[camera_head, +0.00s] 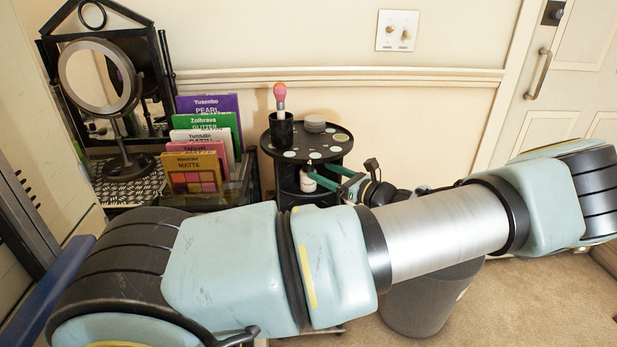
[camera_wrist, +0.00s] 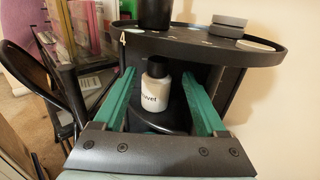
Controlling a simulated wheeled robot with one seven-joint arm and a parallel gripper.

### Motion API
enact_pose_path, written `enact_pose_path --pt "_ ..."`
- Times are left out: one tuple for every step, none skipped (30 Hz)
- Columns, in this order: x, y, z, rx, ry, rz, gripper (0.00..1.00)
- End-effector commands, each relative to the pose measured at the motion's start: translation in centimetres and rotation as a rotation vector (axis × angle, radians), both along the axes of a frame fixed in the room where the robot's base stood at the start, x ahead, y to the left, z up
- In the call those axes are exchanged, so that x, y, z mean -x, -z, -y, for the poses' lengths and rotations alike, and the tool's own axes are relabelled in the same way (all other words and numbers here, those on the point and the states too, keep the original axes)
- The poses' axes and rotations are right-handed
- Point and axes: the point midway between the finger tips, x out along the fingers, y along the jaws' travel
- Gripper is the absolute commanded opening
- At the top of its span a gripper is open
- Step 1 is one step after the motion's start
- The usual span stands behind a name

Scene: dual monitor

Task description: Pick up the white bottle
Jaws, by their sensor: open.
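The white bottle (camera_wrist: 155,99) has a dark cap and dark lettering. It stands upright on a lower shelf of the black round stand, under the top tray. In the head view the bottle (camera_head: 307,182) is small and partly hidden by the stand and my gripper. My gripper (camera_head: 322,176) has green fingers and reaches in from the right below the top tray. In the wrist view my gripper (camera_wrist: 158,88) is open, with one finger on each side of the bottle. I cannot tell how far the fingertips reach past it.
The stand's top tray (camera_head: 335,141) hangs just above my fingers. It carries a black cup (camera_head: 281,131) with a pink brush and grey round tins (camera_head: 315,125). Left are upright colour palettes (camera_head: 200,165) and a round mirror (camera_head: 97,75). A dark bin (camera_head: 420,300) stands beneath my arm.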

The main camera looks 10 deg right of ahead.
Motion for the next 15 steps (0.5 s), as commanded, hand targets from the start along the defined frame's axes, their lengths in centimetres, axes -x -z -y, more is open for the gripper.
enact_pose_path --pt "-0.3 0.0 -0.3 0.0 -0.001 0.0 0.74" --pt "-0.4 0.0 -0.4 0.001 -0.001 -0.001 0.74" --pt "-0.5 0.0 -0.5 0.001 -0.001 -0.001 0.74" --pt "-0.6 0.0 -0.6 0.001 -0.001 -0.001 0.74" --pt "-0.7 0.0 -0.7 0.001 -0.001 -0.001 0.74" --pt "-0.9 0.0 -0.9 0.0 -0.001 0.0 0.74" --pt "-1.1 0.0 -1.1 0.0 -0.001 0.0 0.74" --pt "-1.3 -0.1 -1.3 0.001 -0.001 -0.001 0.74" --pt "-1.7 -0.1 -1.7 0.0 -0.002 -0.001 0.74" --pt "-2.0 -0.1 -2.0 -0.001 -0.003 -0.001 0.74" --pt "-2.3 -0.1 -2.4 -0.002 -0.003 -0.001 0.74" --pt "-2.8 -0.1 -2.8 -0.002 -0.002 -0.001 0.74" --pt "-3.1 -0.1 -3.1 0.0 -0.002 0.0 0.74" --pt "-3.5 -0.1 -3.4 0.0 -0.003 0.0 0.74" --pt "-3.8 0.0 -3.7 0.001 -0.003 -0.001 0.74"
